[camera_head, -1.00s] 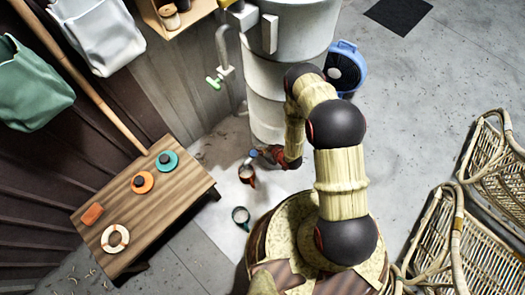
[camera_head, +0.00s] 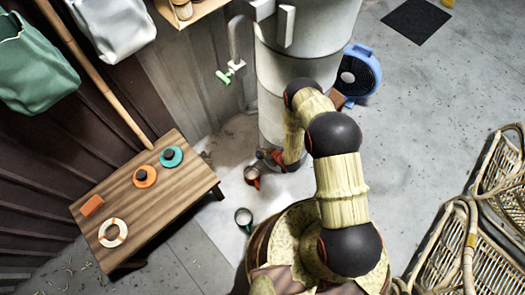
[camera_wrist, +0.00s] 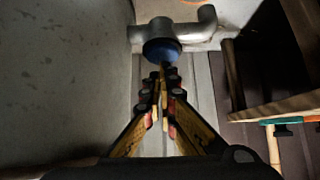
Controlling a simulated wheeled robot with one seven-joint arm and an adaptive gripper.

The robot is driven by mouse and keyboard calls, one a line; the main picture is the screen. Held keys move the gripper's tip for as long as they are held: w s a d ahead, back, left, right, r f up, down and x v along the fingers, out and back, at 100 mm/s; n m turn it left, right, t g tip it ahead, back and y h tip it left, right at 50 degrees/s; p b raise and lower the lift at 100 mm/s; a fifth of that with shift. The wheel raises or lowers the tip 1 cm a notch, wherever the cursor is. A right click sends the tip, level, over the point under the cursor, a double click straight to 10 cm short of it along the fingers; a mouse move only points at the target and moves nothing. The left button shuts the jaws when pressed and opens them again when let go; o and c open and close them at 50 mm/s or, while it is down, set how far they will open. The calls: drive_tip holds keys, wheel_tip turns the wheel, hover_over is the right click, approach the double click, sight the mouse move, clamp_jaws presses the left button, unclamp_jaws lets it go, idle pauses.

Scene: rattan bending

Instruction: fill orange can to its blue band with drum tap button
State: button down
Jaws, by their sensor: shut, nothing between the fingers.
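The pale drum (camera_head: 284,92) stands upright behind my arm. In the wrist view, a blue round button (camera_wrist: 162,50) sits on a grey metal pipe fitting (camera_wrist: 206,27). My gripper (camera_wrist: 163,72) is shut and empty, with its fingertips just below the button; I cannot tell if they touch it. In the head view my gripper (camera_head: 277,159) is small and dark at the drum's lower front. An orange-red can (camera_head: 252,177) stands on the floor just below it. Its blue band and fill level are too small to tell. A green can (camera_head: 243,218) stands nearer my base.
A wooden bench (camera_head: 125,199) at left holds an orange disc, a teal disc, a white ring and an orange block. A wall pipe with a green handle (camera_head: 230,72) is behind. A blue round thing (camera_head: 358,73) stands right of the drum. Rattan chairs (camera_head: 485,225) stand at right.

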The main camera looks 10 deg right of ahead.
wheel_tip(320, 180, down, 2)
drive_tip(key=shift+f+b, duration=0.2)
drive_tip(key=shift+b, duration=0.75)
drive_tip(key=shift+s, duration=0.1)
drive_tip(key=shift+s+d+f, duration=0.1)
drive_tip(key=shift+f, duration=0.05)
idle(1.3)
